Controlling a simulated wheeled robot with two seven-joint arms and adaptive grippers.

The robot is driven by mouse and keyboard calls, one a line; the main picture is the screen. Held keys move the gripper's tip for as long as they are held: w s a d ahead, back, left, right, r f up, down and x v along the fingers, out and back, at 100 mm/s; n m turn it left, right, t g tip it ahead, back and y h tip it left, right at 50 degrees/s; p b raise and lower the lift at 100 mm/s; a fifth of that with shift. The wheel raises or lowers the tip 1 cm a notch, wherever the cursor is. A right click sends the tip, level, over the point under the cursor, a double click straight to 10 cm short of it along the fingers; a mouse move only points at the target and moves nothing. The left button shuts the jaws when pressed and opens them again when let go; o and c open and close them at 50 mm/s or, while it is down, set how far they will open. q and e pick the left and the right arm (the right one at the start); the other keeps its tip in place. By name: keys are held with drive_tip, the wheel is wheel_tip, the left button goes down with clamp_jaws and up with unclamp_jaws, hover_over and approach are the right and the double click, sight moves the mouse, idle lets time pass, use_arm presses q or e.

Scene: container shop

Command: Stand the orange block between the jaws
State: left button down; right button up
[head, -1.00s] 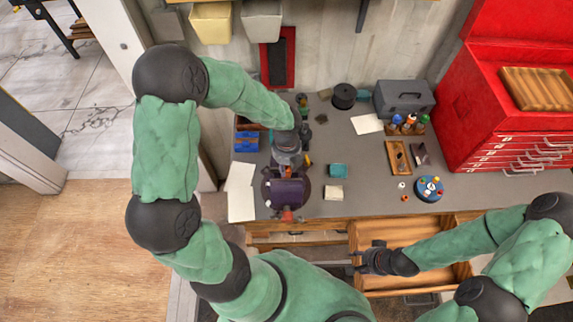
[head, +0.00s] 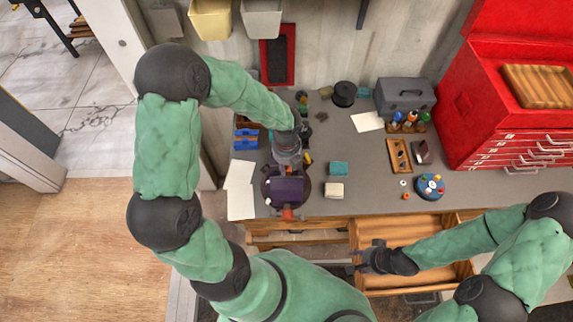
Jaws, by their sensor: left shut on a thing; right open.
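A dark purple vise (head: 286,190) stands on a dark round base near the left front of the grey bench. An orange-red piece (head: 287,213) shows at its front end; I cannot tell whether it is part of the vise. My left gripper (head: 287,172) points down at the back of the vise. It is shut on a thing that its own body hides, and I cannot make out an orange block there. The gap between the jaws is also hidden. My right gripper (head: 366,257) is open and empty over the open wooden drawer (head: 410,283).
White sheets (head: 240,203) lie left of the vise, with blue boxes (head: 246,140) behind. A grey toolbox (head: 404,95) and red tool chest (head: 500,140) stand farther right.

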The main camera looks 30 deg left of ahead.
idle(0.3)
use_arm(q)
drive_tip(key=c, duration=0.9)
unclamp_jaws()
drive_tip(key=shift+o, duration=0.2)
wheel_tip(320, 180, up, 6)
drive_tip(key=p, duration=0.6)
